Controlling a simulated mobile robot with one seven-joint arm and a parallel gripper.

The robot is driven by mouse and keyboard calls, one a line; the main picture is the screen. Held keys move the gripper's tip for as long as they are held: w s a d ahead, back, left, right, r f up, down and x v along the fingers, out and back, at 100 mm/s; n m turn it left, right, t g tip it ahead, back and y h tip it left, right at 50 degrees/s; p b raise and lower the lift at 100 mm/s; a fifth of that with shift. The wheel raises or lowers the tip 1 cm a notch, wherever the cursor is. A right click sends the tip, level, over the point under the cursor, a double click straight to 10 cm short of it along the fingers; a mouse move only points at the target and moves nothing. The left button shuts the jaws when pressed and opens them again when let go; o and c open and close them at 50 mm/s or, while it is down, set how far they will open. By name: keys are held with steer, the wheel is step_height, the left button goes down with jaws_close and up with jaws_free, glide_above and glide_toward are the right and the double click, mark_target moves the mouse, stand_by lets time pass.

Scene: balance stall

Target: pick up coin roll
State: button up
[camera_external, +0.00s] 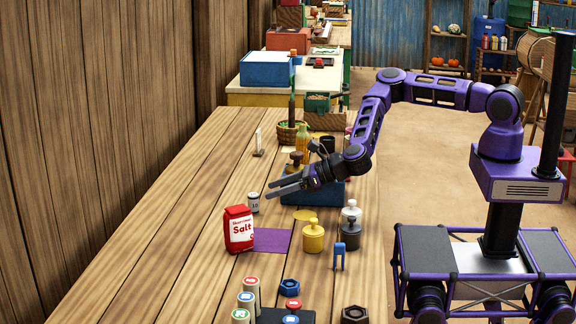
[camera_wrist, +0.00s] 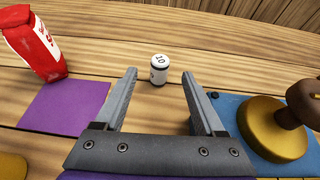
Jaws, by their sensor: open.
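The coin roll is a small white upright cylinder with dark bands and "10" on its top, standing on the wooden counter. It shows in the wrist view (camera_wrist: 159,76) ahead of my gripper (camera_wrist: 158,94), in line with the gap between the two fingertips. In the external view the coin roll (camera_external: 253,203) stands just left of and below the fingertips of my gripper (camera_external: 269,189). My gripper is open and empty, reaching left over the counter. I cannot tell whether the fingertips are level with the roll.
A red salt bag (camera_external: 239,229) stands near the coin roll, beside a purple mat (camera_external: 272,240). A blue base (camera_external: 327,192) is under my wrist. Bare counter (camera_wrist: 110,55) surrounds the roll.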

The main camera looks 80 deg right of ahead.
mark_target(257, 194)
steer(key=x, duration=0.5)
steer(key=shift+w+f, duration=0.1)
steer(key=shift+w, duration=0.2)
jaws_close()
